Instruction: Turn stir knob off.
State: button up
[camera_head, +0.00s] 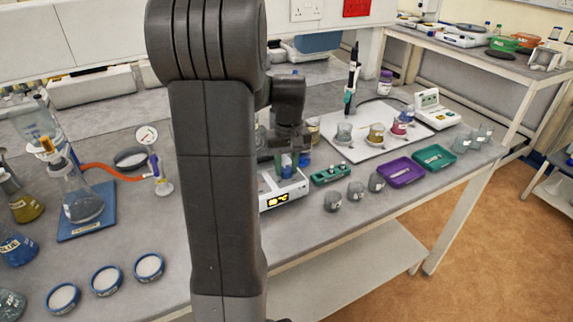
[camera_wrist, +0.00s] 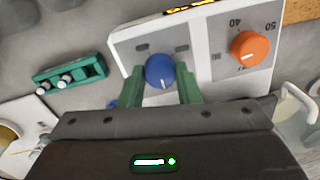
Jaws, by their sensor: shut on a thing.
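The white hotplate stirrer (camera_head: 290,187) stands on the bench, partly hidden behind my arm in the head view. Its lit display faces the front. In the wrist view its panel (camera_wrist: 212,45) carries a blue knob (camera_wrist: 160,71) and an orange knob (camera_wrist: 249,48). The orange knob has a printed scale with 40 and 50 beside it. The blue knob has a white pointer line toward the bottom of the picture. My gripper (camera_wrist: 160,85) has its green fingers on either side of the blue knob and is shut on it.
A green rack (camera_head: 330,174) stands right of the stirrer, with small grey jars (camera_head: 356,190) in front. Purple (camera_head: 401,172) and teal (camera_head: 434,157) trays lie farther right. A flask on a blue mat (camera_head: 87,222) and round dishes (camera_head: 106,280) are at the left.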

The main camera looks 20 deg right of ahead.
aim_at(288, 169)
jog(key=o, duration=1)
jog(key=r, duration=1.4)
jog(key=shift+d, duration=0.3)
jog(key=shift+f, duration=0.15)
jog(key=f, duration=1.3)
jog(key=shift+a+f, duration=0.3)
jog(key=shift+f, duration=0.1)
jog(key=shift+r, duration=0.1)
